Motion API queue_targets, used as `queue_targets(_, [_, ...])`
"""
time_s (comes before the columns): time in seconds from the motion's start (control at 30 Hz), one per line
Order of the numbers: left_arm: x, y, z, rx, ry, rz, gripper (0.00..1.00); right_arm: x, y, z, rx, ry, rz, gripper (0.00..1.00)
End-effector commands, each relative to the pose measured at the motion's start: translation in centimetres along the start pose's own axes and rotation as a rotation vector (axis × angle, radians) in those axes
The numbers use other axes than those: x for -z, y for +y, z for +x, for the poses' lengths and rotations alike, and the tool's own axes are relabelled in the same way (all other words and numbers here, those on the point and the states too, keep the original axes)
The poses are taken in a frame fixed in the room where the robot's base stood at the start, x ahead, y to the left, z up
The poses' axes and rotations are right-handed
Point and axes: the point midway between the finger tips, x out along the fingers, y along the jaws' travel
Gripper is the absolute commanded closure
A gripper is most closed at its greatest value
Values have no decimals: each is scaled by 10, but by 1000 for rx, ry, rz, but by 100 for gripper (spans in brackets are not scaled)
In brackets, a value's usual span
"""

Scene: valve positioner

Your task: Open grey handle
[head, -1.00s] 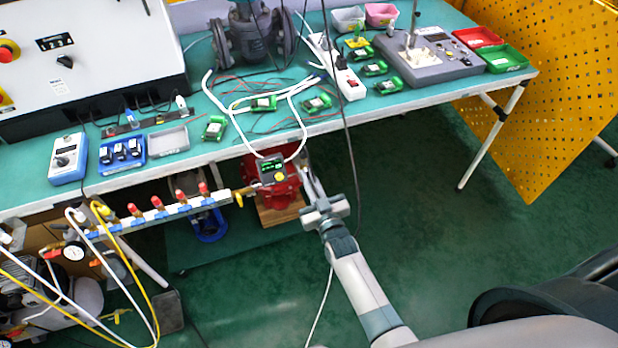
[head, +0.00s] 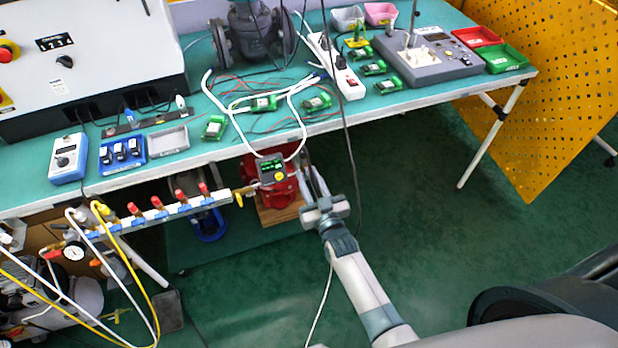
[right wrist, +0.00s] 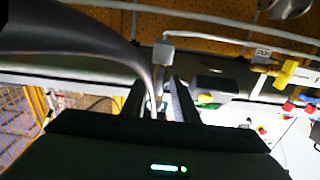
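My right gripper (head: 312,174) is beside the right side of the red valve body (head: 278,192), which stands under the table edge. Its two fingers show apart, pointing up toward the table. In the right wrist view, the fingers (right wrist: 160,92) straddle a thin grey strip; no firm grip shows. A small grey block (right wrist: 164,51) lies just beyond the fingertips; I cannot tell whether it is part of the grey handle. The handle is not clear in the head view. The black positioner box (head: 271,170) with a green display sits on top of the valve. My left gripper is out of view.
The green-topped table (head: 420,95) carries circuit boards, cables and trays. An air manifold (head: 160,213) with red knobs runs left of the valve, with a yellow handle (head: 243,194) between them. Hoses hang at lower left.

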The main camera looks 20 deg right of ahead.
Motion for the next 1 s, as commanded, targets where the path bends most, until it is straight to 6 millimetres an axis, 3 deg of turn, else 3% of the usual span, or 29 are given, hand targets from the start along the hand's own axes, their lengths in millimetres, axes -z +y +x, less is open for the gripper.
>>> queue_targets(0.27, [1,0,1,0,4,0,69,-1,0,-8,0,-1,-1,73])
queue_targets(0.47, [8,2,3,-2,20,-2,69,-1,0,-31,0,-1,-1,73])
queue_targets(1.0, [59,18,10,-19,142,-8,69,-3,0,-134,0,-3,-1,73])
